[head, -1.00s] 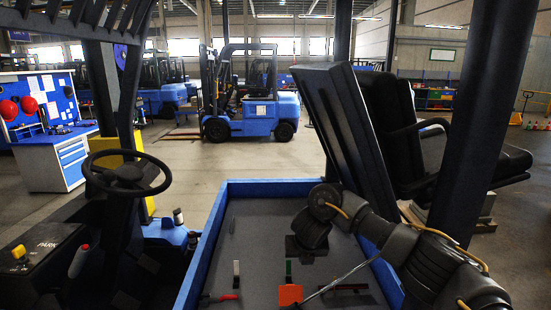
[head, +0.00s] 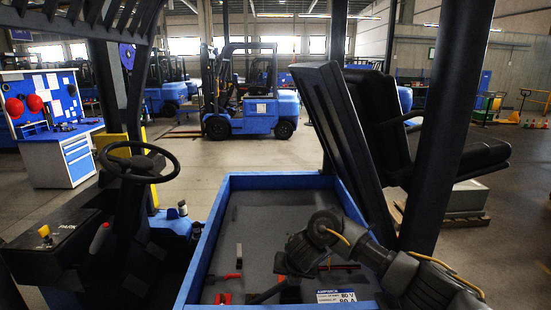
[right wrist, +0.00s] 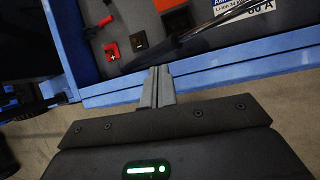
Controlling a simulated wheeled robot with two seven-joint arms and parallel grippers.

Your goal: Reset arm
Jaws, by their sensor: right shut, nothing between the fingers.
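My right arm (head: 430,280) comes in from the lower right of the head view and bends over a blue-walled bay (head: 210,230) with a grey floor. Its gripper cannot be made out clearly there. In the right wrist view my right gripper (right wrist: 157,72) is shut and empty, its fingers together near the blue rim of the bay (right wrist: 210,78). Whether they touch the rim cannot be told. My left gripper is not in view.
The bay holds a red part (head: 223,298), several small items and a white label (head: 337,296). A steering wheel (head: 138,168) stands left and a black seat (head: 440,150) right. Dark posts (head: 455,120) flank the bay. A blue forklift (head: 250,100) stands behind on open floor.

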